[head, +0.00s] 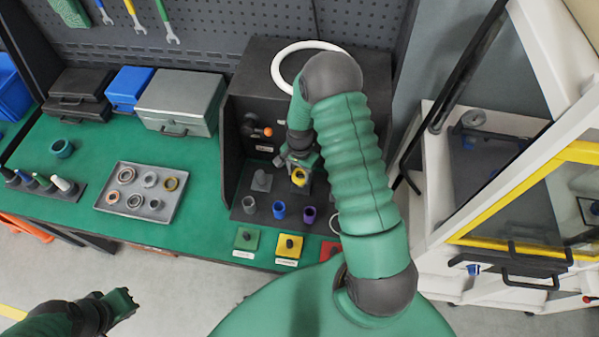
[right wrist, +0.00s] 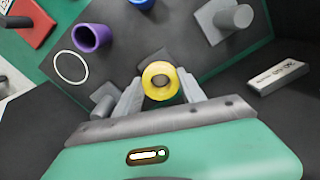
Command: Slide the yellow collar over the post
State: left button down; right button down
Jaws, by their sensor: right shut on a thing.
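The yellow collar (head: 299,177) is a short ring. My right gripper (head: 299,172) is shut on it over the dark test bench; in the right wrist view the collar (right wrist: 160,80) sits between the two grey fingers (right wrist: 160,88). A grey round shape shows in the collar's hole; I cannot tell whether this post top is inside the collar or below it. A dark base corner shows beside it. Another grey post (head: 261,180) stands to the left, and also shows in the right wrist view (right wrist: 235,17). My left gripper (head: 122,305) is low at left, away from the table.
Grey (head: 249,204), blue (head: 279,209) and purple (head: 308,215) cups stand in front, with a white ring (right wrist: 71,66) near the purple one. A grey tray (head: 112,206) holds several rings. Dark panels flank the bench. A white cabinet (head: 440,200) stands at right.

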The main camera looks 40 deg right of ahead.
jog(key=shift+d, duration=0.35)
jog(key=shift+f, duration=0.15)
jog(key=shift+a+f, duration=0.1)
jog(key=shift+f, duration=0.05)
jog(key=c, duration=0.6)
grip_release()
jog(key=shift+r+p, duration=1.8)
jog(key=shift+r, duration=0.75)
